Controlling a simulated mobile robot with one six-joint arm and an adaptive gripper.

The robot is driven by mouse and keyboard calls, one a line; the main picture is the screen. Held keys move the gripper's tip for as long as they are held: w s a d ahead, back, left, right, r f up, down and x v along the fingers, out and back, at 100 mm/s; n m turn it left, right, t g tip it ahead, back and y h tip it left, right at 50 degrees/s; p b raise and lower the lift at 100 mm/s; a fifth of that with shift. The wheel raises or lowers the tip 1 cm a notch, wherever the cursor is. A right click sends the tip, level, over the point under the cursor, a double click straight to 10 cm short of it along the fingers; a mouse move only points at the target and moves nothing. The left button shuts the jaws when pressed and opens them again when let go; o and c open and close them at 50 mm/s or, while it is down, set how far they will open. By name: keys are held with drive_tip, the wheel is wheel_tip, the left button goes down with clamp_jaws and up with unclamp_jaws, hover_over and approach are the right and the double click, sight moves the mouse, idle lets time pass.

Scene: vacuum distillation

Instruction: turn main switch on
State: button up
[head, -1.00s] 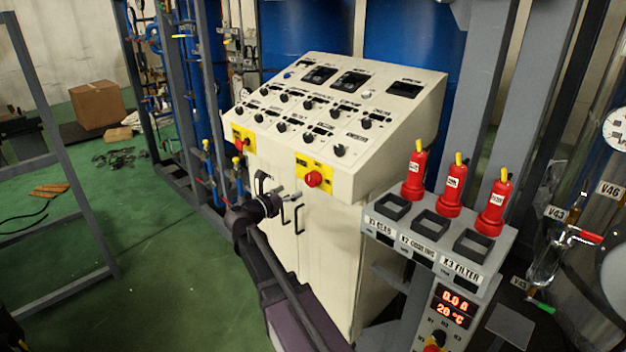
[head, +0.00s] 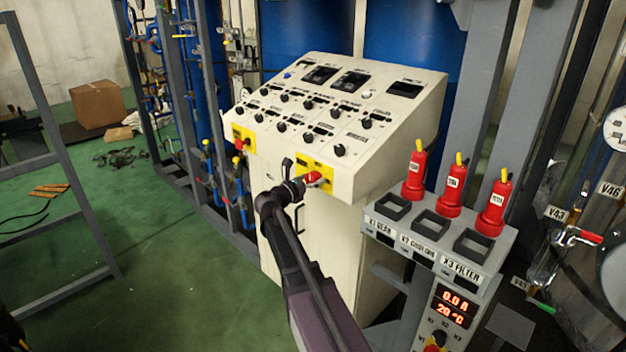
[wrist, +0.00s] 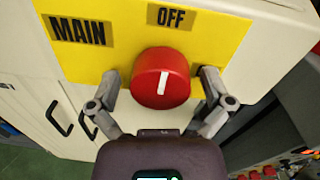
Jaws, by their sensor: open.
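The main switch (wrist: 160,78) is a round red knob with a white mark, on a yellow plate (wrist: 100,62) labelled MAIN and OFF. The white mark is near upright in the wrist view, slightly tilted, below the OFF label. In the head view the red knob (head: 314,177) sits on the front of the cream control cabinet, partly covered by my gripper (head: 304,181). In the wrist view my gripper (wrist: 160,86) is open, one finger on each side of the knob. Small gaps seem to show; I cannot tell whether either finger touches it.
The cream cabinet (head: 335,245) has door handles below the switch. A second yellow plate (head: 243,138) with a red knob is further left. A grey stand (head: 405,236) with red plugs is at the right.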

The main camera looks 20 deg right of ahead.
drive_tip(key=c, duration=1.1)
drive_tip(key=shift+o, duration=0.2)
drive_tip(key=shift+d, duration=0.1)
